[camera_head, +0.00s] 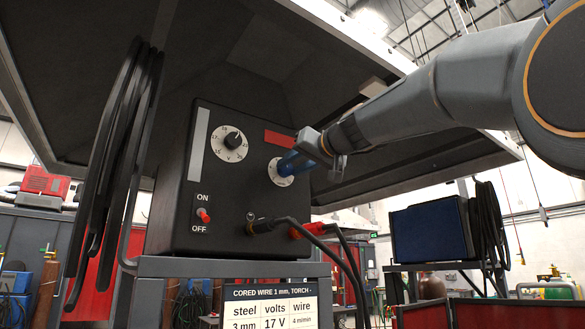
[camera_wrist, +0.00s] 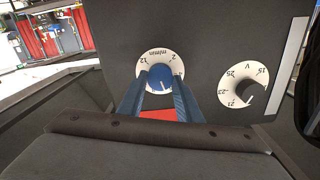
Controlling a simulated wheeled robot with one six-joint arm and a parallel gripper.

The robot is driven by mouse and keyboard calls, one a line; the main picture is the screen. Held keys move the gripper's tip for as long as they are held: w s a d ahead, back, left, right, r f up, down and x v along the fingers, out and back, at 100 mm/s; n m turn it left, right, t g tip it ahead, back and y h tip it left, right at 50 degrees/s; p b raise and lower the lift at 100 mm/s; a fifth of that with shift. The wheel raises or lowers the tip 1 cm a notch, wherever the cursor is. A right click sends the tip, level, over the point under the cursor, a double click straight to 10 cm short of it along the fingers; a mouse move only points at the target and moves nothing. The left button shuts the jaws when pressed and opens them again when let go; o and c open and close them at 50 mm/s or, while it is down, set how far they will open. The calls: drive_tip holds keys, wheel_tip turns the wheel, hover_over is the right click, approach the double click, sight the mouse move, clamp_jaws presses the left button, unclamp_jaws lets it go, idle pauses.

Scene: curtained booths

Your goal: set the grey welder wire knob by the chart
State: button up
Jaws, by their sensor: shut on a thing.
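My gripper (camera_head: 292,163) is shut on the wire knob on the front of the black welder (camera_head: 178,222). In the wrist view, my blue fingers (camera_wrist: 159,92) stand on either side of the wire knob (camera_wrist: 160,76), which looks blue-grey there. Its white dial (camera_wrist: 145,66) reads m/min, with 12 and 2 legible, upside down. A short white mark shows on the knob's lower part; I cannot tell which number it points at. In the head view my fingers mostly hide the knob. The chart (camera_head: 271,305) below reads cored wire 1 mm, steel 3 mm, 17 V, wire 4 m/min.
A black volts knob (camera_head: 232,140) sits left of the wire dial; it also shows in the wrist view (camera_wrist: 249,92). A red ON/OFF switch (camera_head: 203,215) is lower left. Cables (camera_head: 335,240) leave the lower front. Black hoses (camera_head: 115,150) hang at left. A dark hood (camera_head: 215,45) overhangs the welder.

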drive_tip(key=m, duration=0.4)
drive_tip(key=shift+m, duration=2.1)
drive_tip(key=o, duration=1)
drive_tip(key=shift+o, duration=0.2)
drive_tip(key=shift+d, duration=0.1)
drive_tip(key=b+v, duration=0.2)
drive_tip(key=v, duration=0.5)
drive_tip(key=shift+s+d+b, duration=0.2)
drive_tip(key=shift+s+b, duration=0.1)
drive_tip(key=shift+b, duration=0.05)
